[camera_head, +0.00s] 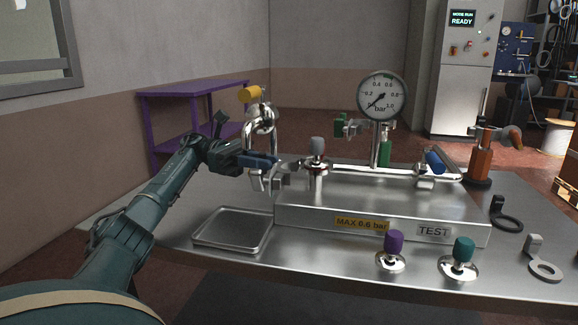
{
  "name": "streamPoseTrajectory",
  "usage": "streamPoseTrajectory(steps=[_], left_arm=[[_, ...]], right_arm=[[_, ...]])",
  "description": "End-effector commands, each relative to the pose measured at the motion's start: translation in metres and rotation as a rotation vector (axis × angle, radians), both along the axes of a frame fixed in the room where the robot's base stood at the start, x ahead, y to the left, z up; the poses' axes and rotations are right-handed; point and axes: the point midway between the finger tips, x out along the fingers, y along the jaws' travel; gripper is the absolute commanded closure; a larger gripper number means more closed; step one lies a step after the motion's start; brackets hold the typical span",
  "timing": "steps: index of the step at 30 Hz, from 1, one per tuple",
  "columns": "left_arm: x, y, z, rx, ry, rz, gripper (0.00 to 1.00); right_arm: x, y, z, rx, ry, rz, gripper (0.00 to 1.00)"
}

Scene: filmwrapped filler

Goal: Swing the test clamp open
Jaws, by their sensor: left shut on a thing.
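My left gripper (262,168) reaches in from the left and is shut at this end, by a blue piece (258,160) that looks like a lever or grip. I cannot tell exactly which part it holds, nor clearly whether the clamp is open. Curved silver fittings (260,122) with a yellow knob (250,94) rise behind. My right gripper is not in view.
A shallow tray (232,229) lies left of the block. Purple (393,242) and teal (464,250) knobs stand in front. Black (507,219) and grey (545,269) ring-ended pieces lie at right, near an orange-brown post (483,155). A purple shelf (190,90) stands behind my arm.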

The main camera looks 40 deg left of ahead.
Motion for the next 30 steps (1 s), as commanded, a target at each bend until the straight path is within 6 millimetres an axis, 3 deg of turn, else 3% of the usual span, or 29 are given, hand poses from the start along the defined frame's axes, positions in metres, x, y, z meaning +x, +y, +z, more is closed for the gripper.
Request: streamPoseTrajectory(steps=[8,26,27,30], left_arm=[[0.000,0.004,0.004,-0.007,-0.005,-0.056,1.00],[-0.001,0.004,0.002,-0.004,-0.002,-0.088,1.00],[-0.001,0.004,0.002,-0.004,-0.002,-0.088,0.81],[-0.001,0.003,0.002,-0.004,-0.001,-0.090,0.73]], right_arm=[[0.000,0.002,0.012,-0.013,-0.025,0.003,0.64],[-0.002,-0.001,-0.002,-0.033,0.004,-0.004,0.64],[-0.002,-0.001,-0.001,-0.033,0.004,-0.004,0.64],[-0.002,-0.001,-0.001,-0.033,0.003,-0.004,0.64]])
